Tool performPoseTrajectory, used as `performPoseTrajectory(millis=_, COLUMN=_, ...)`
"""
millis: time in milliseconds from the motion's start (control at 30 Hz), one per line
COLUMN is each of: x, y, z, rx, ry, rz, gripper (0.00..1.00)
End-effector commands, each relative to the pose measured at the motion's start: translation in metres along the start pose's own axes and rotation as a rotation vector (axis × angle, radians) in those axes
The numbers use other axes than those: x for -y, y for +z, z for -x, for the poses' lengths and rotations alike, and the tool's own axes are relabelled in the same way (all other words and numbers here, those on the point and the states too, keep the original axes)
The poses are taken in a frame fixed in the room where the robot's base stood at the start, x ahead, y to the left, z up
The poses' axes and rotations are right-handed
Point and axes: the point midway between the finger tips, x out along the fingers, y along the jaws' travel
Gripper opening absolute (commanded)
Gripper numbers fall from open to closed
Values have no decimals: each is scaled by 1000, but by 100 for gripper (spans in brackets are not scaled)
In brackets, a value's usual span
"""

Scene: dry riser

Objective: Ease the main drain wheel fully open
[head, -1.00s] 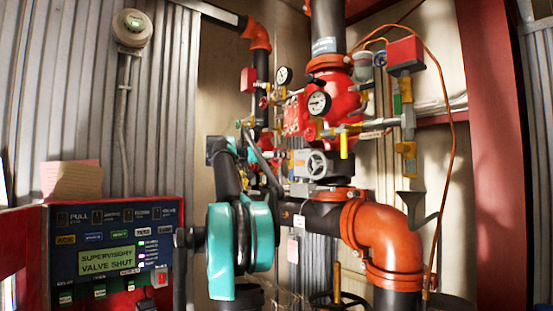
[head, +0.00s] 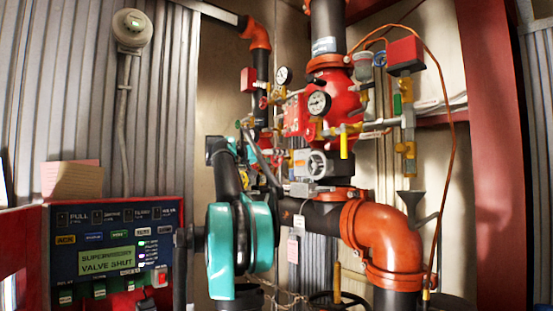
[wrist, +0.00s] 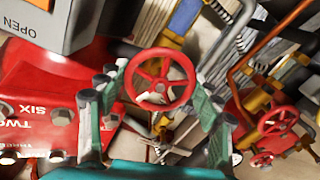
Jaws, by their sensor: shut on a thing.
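A red spoked handwheel (wrist: 160,52), which I take for the main drain wheel, is in the middle of the wrist view, with brass fittings beyond it. My gripper (wrist: 158,84) is shut on it, one teal and grey finger at each side of the rim. The exact contact at the rim is hard to make out. In the head view my teal and black arm stands in front of the riser and hides most of the gripper and the wheel.
A second red handwheel (wrist: 278,119) is close on the right. A red block with raised lettering (wrist: 45,105) is close on the left. An orange elbow (head: 388,240), gauges (head: 319,103) and an alarm panel (head: 118,250) reading "VALVE SHUT" surround my arm.

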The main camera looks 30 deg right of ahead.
Motion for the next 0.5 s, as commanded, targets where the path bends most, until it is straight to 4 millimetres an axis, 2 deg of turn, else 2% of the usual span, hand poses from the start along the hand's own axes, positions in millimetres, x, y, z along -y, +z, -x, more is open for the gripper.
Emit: performPoseTrajectory(millis=500, x=1, y=0, z=0, rx=0, ry=-1, rz=488, gripper=36)
